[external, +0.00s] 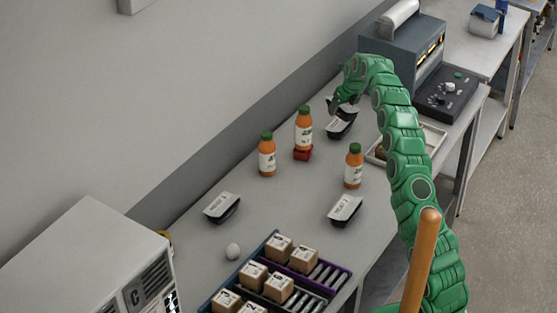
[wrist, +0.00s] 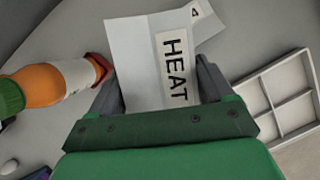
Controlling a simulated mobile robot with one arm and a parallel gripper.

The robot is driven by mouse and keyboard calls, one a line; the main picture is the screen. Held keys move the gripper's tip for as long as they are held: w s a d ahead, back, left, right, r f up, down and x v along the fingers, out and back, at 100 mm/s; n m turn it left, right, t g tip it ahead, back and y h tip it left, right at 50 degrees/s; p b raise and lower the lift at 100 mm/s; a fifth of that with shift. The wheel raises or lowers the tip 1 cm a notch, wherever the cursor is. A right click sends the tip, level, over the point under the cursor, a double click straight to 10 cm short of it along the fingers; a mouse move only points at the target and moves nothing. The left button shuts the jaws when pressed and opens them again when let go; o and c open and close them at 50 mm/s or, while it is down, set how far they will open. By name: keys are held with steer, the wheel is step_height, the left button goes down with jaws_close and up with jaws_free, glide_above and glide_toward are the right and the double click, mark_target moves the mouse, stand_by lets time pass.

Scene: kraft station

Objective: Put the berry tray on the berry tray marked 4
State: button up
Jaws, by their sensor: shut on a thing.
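My gripper (external: 345,97) is shut on a berry tray, whose white top with a "HEAT" label (wrist: 145,65) sits between the two fingers (wrist: 158,78) in the wrist view. Another berry tray, marked 4 (wrist: 203,18), shows partly behind the held one, at its upper right. In the external view this black tray with a pale top (external: 342,128) is on the bench just below my gripper. The held tray covers part of it, and I cannot tell whether the two touch. Two more trays (external: 221,207) (external: 344,210) lie nearer on the bench.
Orange bottles stand close by: one on a red block (external: 304,130), one at left (external: 267,155), one at right (external: 353,166). A divided pale tray (wrist: 280,95) is to the right. A grey machine (external: 400,50) stands behind. A rack of boxes (external: 275,278) is in front.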

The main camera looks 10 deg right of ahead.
steer(key=shift+w+a+f, duration=0.1)
steer(key=shift+w+f, duration=1)
steer(key=shift+f, duration=0.2)
steer(key=shift+w+f, duration=1.1)
steer(key=shift+f, duration=0.2)
steer(key=shift+w+f, duration=0.2)
steer(key=shift+f, duration=0.15)
steer(key=shift+f, duration=1.45)
steer(key=shift+f, duration=0.1)
steer(key=o, duration=1)
steer(key=v, duration=1.1)
steer(key=shift+r, duration=0.25)
steer(key=shift+s+r, duration=0.2)
steer(key=shift+r, duration=0.15)
